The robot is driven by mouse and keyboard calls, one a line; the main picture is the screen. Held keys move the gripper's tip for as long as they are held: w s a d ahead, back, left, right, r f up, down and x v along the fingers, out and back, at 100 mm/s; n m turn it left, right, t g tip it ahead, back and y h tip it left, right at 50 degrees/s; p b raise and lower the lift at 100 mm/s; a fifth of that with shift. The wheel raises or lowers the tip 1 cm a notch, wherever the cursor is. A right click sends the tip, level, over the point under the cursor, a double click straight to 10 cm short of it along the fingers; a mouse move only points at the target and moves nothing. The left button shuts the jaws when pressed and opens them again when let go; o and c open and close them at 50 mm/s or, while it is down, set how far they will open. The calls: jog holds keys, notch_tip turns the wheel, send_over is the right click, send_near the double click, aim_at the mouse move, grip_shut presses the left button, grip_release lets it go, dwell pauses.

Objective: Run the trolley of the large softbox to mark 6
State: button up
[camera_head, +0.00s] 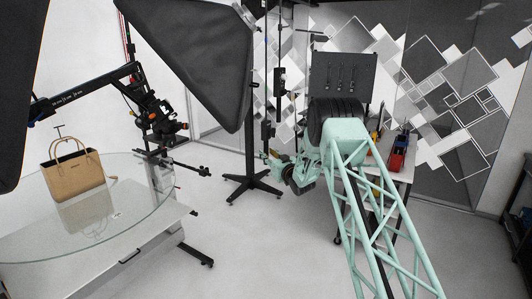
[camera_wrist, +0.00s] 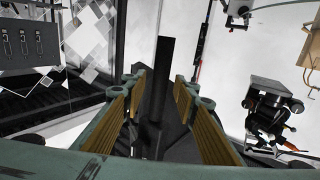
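A large black softbox (camera_head: 190,45) hangs at the upper middle of the head view. Below it a dark stand column (camera_head: 249,150) runs down to a star-shaped trolley base (camera_head: 250,186) on the floor. Another dark softbox (camera_head: 15,80) is cut off at the left edge. My gripper (camera_head: 284,172) is right of the stand, small and partly hidden by my arm. In the wrist view my gripper (camera_wrist: 160,88) has its two yellow-padded fingers apart. A dark upright post (camera_wrist: 162,65) shows between and beyond them; whether it touches either pad is unclear. No floor mark 6 is legible.
A glass turntable (camera_head: 150,207) with a tan handbag (camera_head: 75,175) stands at left. A camera boom (camera_head: 90,90) reaches over it. A tool cart (camera_head: 400,165) stands behind my arm at right. Grey floor (camera_head: 260,250) in front is clear.

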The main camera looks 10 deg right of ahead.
jog(key=shift+x, duration=1)
grip_shut()
